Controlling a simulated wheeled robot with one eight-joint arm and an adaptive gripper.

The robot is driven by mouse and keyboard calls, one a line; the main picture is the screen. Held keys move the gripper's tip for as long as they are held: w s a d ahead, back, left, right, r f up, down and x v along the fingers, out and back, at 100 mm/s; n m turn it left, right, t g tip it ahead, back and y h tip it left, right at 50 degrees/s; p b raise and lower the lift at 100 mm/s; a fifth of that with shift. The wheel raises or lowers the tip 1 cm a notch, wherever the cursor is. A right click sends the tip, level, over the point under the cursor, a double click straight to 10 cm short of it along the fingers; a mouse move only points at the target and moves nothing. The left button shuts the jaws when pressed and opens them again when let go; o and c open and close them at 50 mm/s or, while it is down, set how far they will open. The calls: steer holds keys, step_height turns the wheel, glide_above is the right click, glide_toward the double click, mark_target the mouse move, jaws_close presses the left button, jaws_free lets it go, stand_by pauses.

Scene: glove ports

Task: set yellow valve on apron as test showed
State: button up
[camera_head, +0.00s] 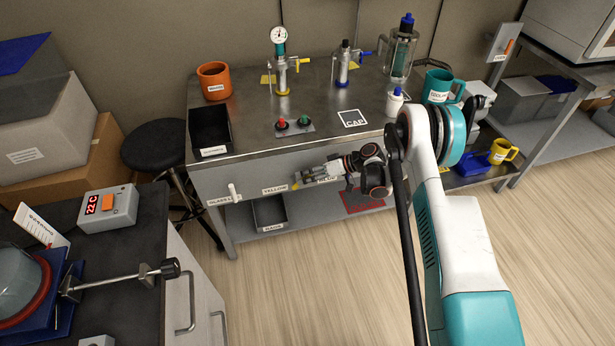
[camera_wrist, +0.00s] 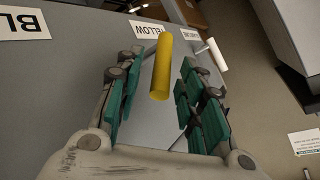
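The yellow valve handle (camera_wrist: 161,68) is a yellow rod on the bench's grey front apron (camera_head: 213,180), beside the YELLOW label (camera_head: 275,189). In the wrist view it stands between the teal-padded fingers of my gripper (camera_wrist: 152,88), with a gap on each side. In the head view my gripper (camera_head: 312,175) is at the apron, reaching in from the right, and mostly hides the handle. My gripper is open and holds nothing. A white handle (camera_head: 233,192) sits left of YELLOW on the apron; it also shows in the wrist view (camera_wrist: 217,54). The BLUE label (camera_head: 327,180) is partly covered.
On the bench top stand a gauge with a yellow lever (camera_head: 281,62), a fitting with a blue lever (camera_head: 343,65), an orange mug (camera_head: 214,80) and a black tray (camera_head: 210,130). Red and green buttons (camera_head: 294,125) sit near the front edge. A grey bin (camera_head: 269,214) is below the apron.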

steer(key=shift+d, duration=0.1)
steer(key=v, duration=1.2)
